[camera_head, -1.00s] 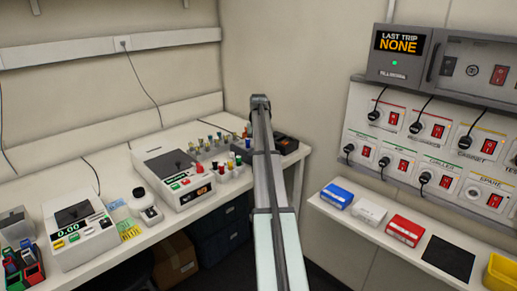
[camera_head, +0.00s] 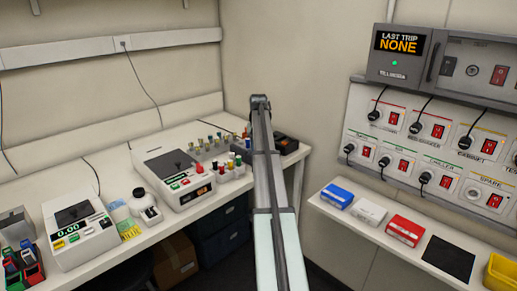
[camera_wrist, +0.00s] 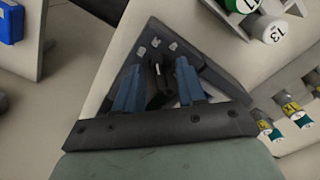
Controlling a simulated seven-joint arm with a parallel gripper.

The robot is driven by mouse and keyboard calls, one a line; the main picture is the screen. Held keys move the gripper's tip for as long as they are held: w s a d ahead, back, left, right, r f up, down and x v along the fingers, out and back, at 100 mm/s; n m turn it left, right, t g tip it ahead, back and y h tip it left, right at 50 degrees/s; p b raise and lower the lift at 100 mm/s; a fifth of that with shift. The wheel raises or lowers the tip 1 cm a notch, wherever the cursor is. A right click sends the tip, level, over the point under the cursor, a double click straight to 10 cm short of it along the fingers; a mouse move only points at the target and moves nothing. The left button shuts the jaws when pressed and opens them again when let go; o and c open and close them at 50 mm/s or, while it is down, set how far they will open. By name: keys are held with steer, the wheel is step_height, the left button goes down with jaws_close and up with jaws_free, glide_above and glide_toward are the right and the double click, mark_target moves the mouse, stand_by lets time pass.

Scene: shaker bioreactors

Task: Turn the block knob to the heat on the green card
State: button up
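A dark, low device (camera_head: 287,144) stands at the right end of the bench. My arm partly hides it in the head view. In the wrist view a dark panel (camera_wrist: 214,77) with several small grey buttons shows around my gripper (camera_wrist: 158,78). A black knob (camera_wrist: 160,88) with a pale mark sits between the two blue fingers, which stand apart on either side of it. I cannot tell whether either finger touches it. A pale blue-green card (camera_head: 117,209) and a yellow card (camera_head: 129,230) lie on the bench; their writing is too small to read.
Coloured tubes (camera_head: 229,163) stand close left of my arm; vials with numbered caps (camera_wrist: 272,30) show in the wrist view. A boxy instrument (camera_head: 178,178) and a scale (camera_head: 80,232) stand further left. A socket panel (camera_head: 400,135) and shelf (camera_head: 375,236) line the right wall.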

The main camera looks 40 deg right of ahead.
step_height(320, 180, up, 14)
stand_by(0.8)
steer(key=shift+f, duration=0.1)
stand_by(0.3)
